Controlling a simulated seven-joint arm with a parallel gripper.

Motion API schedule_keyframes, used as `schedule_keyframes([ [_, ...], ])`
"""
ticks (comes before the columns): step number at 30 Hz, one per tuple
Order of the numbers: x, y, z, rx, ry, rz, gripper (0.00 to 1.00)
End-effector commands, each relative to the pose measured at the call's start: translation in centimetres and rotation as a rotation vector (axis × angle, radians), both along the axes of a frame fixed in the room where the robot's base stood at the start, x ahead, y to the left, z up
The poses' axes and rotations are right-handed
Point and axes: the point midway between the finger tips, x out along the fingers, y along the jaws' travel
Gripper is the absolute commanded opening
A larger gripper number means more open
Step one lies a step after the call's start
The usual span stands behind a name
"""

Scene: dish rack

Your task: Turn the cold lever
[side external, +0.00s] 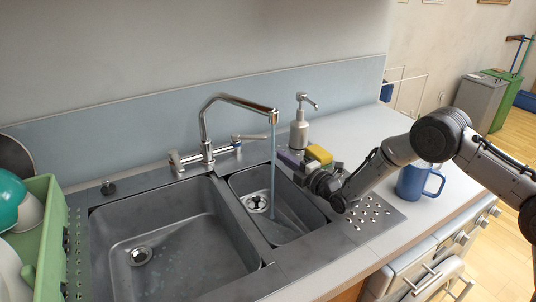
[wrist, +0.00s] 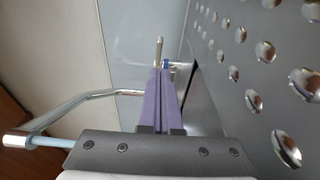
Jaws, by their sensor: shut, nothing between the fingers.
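The chrome faucet (side external: 206,130) stands behind the double sink, and water runs from its spout into the right basin. The right-hand lever (side external: 246,138) is chrome and points right. In the wrist view a lever with a blue band (wrist: 159,50), apparently the cold one, shows just beyond my fingertips. The other lever (side external: 175,162) is at the faucet's left. My gripper (side external: 287,158) has purple fingers, shut and empty, above the right basin's back right edge. In the wrist view the fingers (wrist: 158,74) point toward the blue-banded lever; I cannot tell whether they touch it.
A soap dispenser (side external: 299,132) and a yellow sponge (side external: 320,153) are close behind my gripper. A blue mug (side external: 412,182) stands on the right counter. A green dish rack (side external: 48,235) is at the far left. The spout (wrist: 70,103) and water stream are left in the wrist view.

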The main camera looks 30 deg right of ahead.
Motion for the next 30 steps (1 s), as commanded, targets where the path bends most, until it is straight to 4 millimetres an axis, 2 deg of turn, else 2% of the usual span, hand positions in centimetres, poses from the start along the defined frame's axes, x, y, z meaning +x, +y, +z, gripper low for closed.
schedule_keyframes([
  [5, -1.6, -1.6, 0.0, -0.001, 0.001, -0.001, 0.0],
  [8, -2.0, -1.9, 0.1, 0.004, -0.001, 0.008, 0.14],
  [13, -1.8, -1.2, 0.6, 0.008, -0.005, 0.082, 0.45],
  [23, 0.2, -1.7, 0.2, -0.001, -0.002, 0.104, 0.45],
  [30, 4.4, -0.6, 0.2, -0.001, -0.002, 0.104, 0.45],
])
